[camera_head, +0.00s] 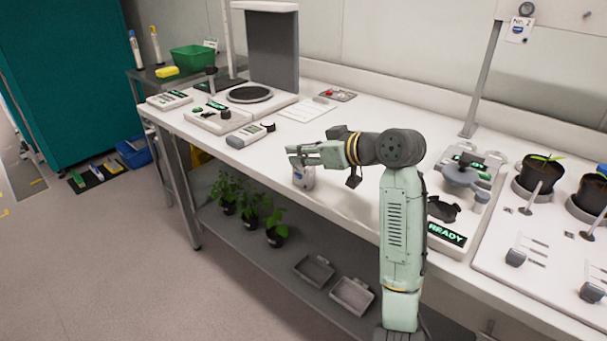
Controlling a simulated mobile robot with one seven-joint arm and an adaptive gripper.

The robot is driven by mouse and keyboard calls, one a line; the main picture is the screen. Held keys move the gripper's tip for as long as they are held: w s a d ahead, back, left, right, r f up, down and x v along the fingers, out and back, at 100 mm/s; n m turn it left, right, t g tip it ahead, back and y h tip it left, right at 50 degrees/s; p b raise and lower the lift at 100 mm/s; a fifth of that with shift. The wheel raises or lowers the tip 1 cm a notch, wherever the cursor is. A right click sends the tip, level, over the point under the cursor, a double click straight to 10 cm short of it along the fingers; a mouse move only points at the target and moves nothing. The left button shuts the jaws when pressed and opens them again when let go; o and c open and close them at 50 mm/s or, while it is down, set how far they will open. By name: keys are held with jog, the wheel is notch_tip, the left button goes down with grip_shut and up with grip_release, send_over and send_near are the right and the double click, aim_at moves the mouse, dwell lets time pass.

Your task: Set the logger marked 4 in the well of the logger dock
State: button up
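My gripper (296,155) is over the front part of the white bench, its fingers pointing left. A small pale grey-white device (303,178), perhaps a logger, shows directly below the fingers near the bench's front edge. I cannot tell whether the fingers touch it, and no number on it is legible. A pale unit with a green READY display (447,233) and a dark shaped part on top sits right of my arm, partly hidden by it. It may be the logger dock, but I cannot be sure.
The white bench (345,118) carries a scale (250,95), a handheld meter (246,137), a tray unit (217,118) and a clamp-like device (466,178). Potted seedlings (541,174) stand at right. Plants (274,228) and grey trays (352,296) are on the lower shelf.

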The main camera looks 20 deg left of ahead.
grip_shut()
dwell(0.6)
